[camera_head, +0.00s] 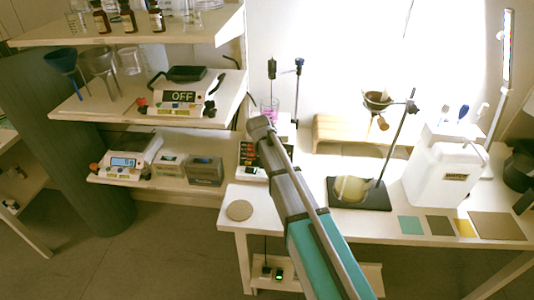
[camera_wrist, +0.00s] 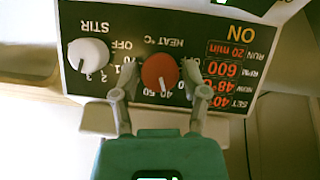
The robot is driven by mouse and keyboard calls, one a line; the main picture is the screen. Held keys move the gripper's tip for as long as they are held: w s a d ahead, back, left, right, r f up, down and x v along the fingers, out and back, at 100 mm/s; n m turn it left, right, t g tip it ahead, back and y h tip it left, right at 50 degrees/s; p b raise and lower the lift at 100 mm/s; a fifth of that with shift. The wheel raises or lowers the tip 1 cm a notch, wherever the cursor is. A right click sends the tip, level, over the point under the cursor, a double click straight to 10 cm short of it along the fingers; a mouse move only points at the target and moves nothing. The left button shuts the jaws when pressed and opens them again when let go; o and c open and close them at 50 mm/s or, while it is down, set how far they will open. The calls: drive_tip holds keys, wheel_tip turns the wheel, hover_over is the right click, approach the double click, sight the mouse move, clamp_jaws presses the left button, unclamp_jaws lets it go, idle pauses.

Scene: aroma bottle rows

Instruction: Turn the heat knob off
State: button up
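The red heat knob (camera_wrist: 160,72) is on a dark control panel (camera_wrist: 128,48), seen upside down in the wrist view. A pale mark on the knob faces the lower side, near the 40 and 50 figures. My gripper (camera_wrist: 159,84) is open, with one finger on each side of the knob. Small gaps seem to show between knob and fingertips; contact is unclear. The red display (camera_wrist: 228,68) reads ON, with 600 RPM and 20 min. In the head view, the panel (camera_head: 248,154) is partly behind my arm, and the gripper itself cannot be made out.
A white STIR knob (camera_wrist: 88,57) is beside the heat knob. In the head view, a flask on a stand base (camera_head: 345,193) and a white jug (camera_head: 440,175) stand right of my arm.

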clamp_jaws()
drive_tip(key=shift+d, duration=0.1)
drive_tip(key=shift+n, duration=0.3)
drive_tip(key=shift+a+f+n+h+b, duration=0.15)
drive_tip(key=shift+n+h+b, duration=0.25)
drive_tip(key=shift+n+h, duration=0.45)
drive_tip(key=n+h+b, duration=0.1)
drive_tip(key=n, duration=0.1)
drive_tip(key=n+t, duration=0.1)
drive_tip(key=n, duration=0.1)
drive_tip(key=shift+s+a+f+h+b, duration=0.1)
drive_tip(key=shift+s+h+b, duration=0.05)
drive_tip(key=shift+h+b, duration=0.2)
drive_tip(key=n+t+h+b, duration=0.1)
drive_tip(key=n+b, duration=0.1)
drive_tip(key=n, duration=0.2)
drive_tip(key=shift+t, duration=0.3)
drive_tip(key=shift+s+n+t+h+b, duration=0.1)
drive_tip(key=shift+n+t+h+b, duration=0.15)
drive_tip(key=shift+n+t+b, duration=0.45)
drive_tip(key=shift+n+t+h+b, duration=0.1)
drive_tip(key=shift+n+h+b, duration=0.25)
drive_tip(key=shift+n, duration=0.7)
